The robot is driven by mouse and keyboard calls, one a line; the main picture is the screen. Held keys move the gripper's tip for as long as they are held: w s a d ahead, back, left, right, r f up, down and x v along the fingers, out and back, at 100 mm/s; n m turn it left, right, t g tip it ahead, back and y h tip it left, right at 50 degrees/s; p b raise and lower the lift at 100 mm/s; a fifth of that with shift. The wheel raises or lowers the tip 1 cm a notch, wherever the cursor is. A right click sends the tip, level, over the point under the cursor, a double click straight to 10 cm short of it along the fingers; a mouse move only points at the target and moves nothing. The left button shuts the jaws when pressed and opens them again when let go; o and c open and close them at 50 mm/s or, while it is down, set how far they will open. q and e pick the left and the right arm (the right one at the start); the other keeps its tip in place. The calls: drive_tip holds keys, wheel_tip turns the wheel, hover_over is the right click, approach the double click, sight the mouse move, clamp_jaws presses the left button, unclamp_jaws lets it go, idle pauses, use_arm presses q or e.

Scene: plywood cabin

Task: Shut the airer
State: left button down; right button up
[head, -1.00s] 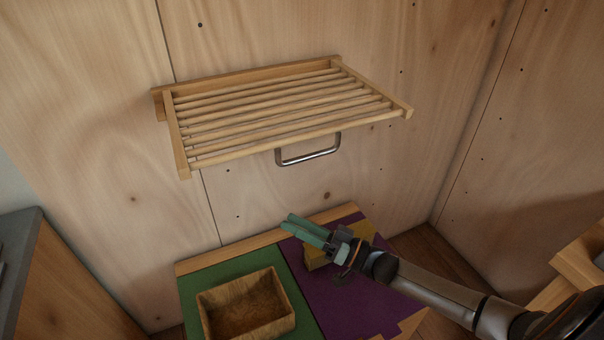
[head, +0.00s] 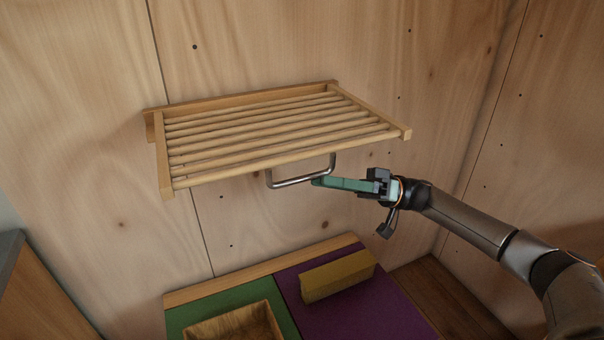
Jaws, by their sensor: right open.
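The wooden airer (head: 275,128) is a slatted rack on the plywood wall. It is folded out, sticking out from the wall roughly level. A metal loop handle (head: 300,179) hangs under its front rail. My right gripper (head: 318,182), with green fingers, is at the right part of the handle, its tips pointing left. It is open; I cannot tell whether the fingers touch the handle or lie around it. My left gripper is not in view.
Below stands a surface with a green part and a purple part (head: 380,315). A cabinet (head: 40,300) stands at the lower left. The wall around the airer is clear.

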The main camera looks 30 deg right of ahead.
sight(302, 178)
drive_tip(key=x, duration=0.5)
drive_tip(key=shift+w+a+r+p, duration=0.1)
drive_tip(key=shift+a+p, duration=0.2)
drive_tip(key=shift+a, duration=0.05)
drive_tip(key=shift+c, duration=0.4)
clamp_jaws()
idle(0.7)
